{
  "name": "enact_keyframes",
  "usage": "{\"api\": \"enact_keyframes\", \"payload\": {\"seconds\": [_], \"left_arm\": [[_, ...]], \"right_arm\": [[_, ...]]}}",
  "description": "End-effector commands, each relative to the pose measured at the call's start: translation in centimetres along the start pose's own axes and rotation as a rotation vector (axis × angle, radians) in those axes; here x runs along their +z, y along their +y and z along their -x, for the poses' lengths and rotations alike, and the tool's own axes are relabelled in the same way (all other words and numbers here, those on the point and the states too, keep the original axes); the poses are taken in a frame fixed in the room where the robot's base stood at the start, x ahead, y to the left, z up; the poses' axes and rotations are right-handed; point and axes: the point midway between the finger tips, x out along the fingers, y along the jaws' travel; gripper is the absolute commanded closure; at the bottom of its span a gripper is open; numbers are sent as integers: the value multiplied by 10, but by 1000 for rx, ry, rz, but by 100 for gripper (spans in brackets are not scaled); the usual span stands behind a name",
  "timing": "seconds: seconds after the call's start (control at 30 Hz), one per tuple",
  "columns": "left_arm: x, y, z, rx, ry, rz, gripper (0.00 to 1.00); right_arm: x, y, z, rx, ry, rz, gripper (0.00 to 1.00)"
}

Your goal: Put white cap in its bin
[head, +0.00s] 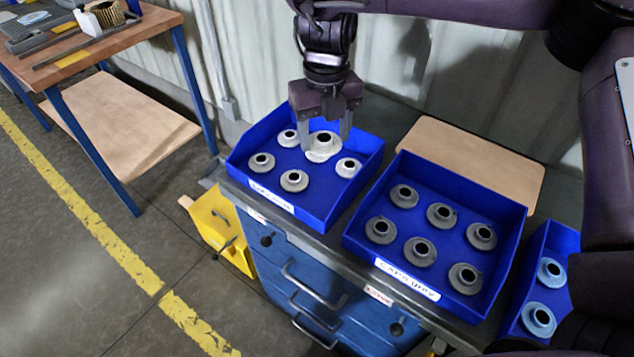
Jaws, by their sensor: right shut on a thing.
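A white cap (321,154), a flanged ring with a dark hole, is between the fingers of my right gripper (325,132). My right gripper is shut on it, pointing down over the left blue bin (236,164). The cap looks larger than the others in that bin, so it seems raised above the floor; the exact gap cannot be told. Several pale caps stand apart on the bin's floor, such as one at the front (294,181). The bin's front label is too blurred to read surely. My left gripper is not in view.
A middle blue bin (445,256), labelled as gray caps, holds several gray caps. A tan board (475,160) lies behind the bins. A corrugated wall stands close behind.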

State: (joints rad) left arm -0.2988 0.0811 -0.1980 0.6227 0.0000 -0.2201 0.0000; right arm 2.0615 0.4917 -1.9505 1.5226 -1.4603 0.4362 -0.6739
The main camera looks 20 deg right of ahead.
Motion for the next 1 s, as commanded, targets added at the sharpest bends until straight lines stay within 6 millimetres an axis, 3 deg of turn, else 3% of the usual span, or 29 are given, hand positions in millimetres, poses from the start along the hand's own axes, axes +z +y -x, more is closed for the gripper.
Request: {"api": "enact_keyframes", "payload": {"seconds": [0.03, 0.2, 0.4, 0.67, 0.9, 1.0], "left_arm": [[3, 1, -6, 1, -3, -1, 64], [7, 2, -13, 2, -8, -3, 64], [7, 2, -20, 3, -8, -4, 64], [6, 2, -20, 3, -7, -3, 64], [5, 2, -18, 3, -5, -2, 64], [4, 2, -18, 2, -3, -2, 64]], "right_arm": [[-2, 0, -20, 3, 8, -1, 63], [-1, 0, -66, 3, 7, -3, 63], [-1, 0, -107, 2, 4, -5, 63], [0, -1, -126, -1, 1, -4, 63], [0, -1, -159, -1, 2, -5, 63], [0, -1, -163, 0, -1, -5, 63]]}}
